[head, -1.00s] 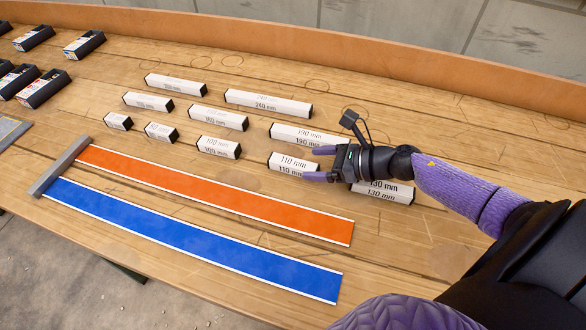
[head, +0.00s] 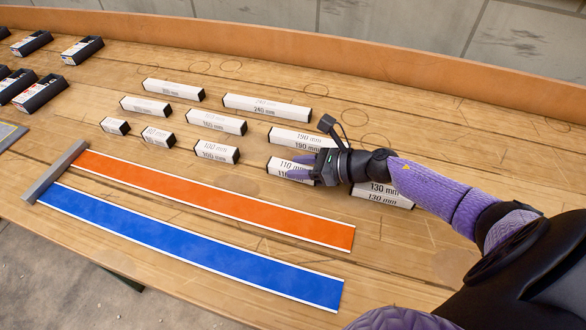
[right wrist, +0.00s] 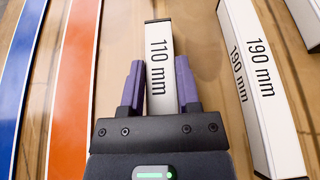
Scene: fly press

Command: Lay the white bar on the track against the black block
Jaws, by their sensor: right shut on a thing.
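My right gripper (head: 301,168) is shut on the white bar marked 110 mm (head: 277,168), which has dark ends and lies on the table. In the right wrist view its purple fingers (right wrist: 158,82) flank this bar (right wrist: 159,45) lengthwise. An orange track (head: 215,198) and a blue track (head: 190,245), both white-edged, run side by side in front of the bars. A block across their left ends (head: 55,172) looks grey; I see no plainly black block on the tracks. My left gripper is out of view.
Several other white bars stand around, including 190 mm (head: 303,140) behind, 130 mm (head: 385,194) beside my right wrist and 240 mm (head: 267,107) farther back. Black boxes (head: 82,50) sit at the far left. A raised wooden rim (head: 300,44) bounds the back. Both tracks are bare.

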